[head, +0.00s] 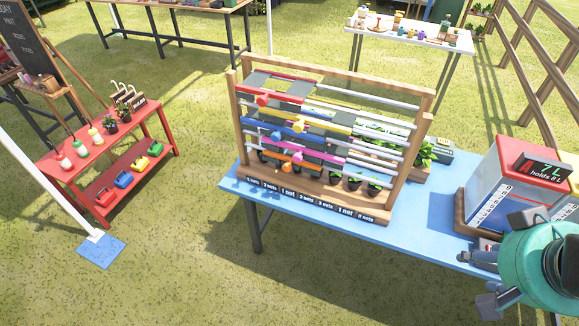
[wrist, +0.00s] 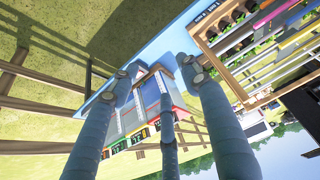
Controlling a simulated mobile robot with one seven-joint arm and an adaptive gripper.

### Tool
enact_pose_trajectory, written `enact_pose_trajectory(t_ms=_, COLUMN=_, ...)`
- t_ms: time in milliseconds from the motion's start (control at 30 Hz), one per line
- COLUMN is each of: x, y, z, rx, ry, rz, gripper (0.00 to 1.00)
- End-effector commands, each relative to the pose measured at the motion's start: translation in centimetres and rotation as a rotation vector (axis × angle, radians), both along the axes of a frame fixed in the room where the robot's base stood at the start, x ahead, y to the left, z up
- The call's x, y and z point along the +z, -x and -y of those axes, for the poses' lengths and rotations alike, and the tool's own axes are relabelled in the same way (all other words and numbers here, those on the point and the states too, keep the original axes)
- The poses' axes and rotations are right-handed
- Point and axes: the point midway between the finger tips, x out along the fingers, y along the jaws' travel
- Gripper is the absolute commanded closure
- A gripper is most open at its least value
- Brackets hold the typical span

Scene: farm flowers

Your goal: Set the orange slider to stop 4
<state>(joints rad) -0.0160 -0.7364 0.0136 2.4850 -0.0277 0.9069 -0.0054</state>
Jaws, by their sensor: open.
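A wooden frame (head: 238,125) holds stacked horizontal rails with coloured sliders and knobs. Labels in nets (head: 315,206) run along the base; no stop numbers are legible. My gripper (head: 478,280) is at the lower right, well apart from the frame. In the wrist view my gripper (wrist: 160,75) has its fingers spread and nothing between them.
The frame stands on a blue table (head: 400,222), with small potted plants (head: 355,182) behind the rails. A red shelf (head: 165,140) stands at left, with grass between.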

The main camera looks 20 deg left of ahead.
Motion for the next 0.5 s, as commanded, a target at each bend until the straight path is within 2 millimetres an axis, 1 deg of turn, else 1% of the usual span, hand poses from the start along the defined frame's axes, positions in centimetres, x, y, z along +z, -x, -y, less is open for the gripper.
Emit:
enact_pose_trajectory(t_ms=167, x=-1.6, y=-1.5, z=0.3, rx=0.089, ry=0.102, rz=-0.075, gripper=0.53)
enact_pose_trajectory(t_ms=267, x=-2.7, y=-2.9, z=0.5, rx=0.172, ry=0.198, rz=-0.133, gripper=0.53)
enact_pose_trajectory(t_ms=367, x=-3.9, y=-4.8, z=0.7, rx=0.269, ry=0.313, rz=-0.196, gripper=0.53)
enact_pose_trajectory(t_ms=500, x=-5.6, y=-8.0, z=0.5, rx=0.417, ry=0.491, rz=-0.28, gripper=0.53)
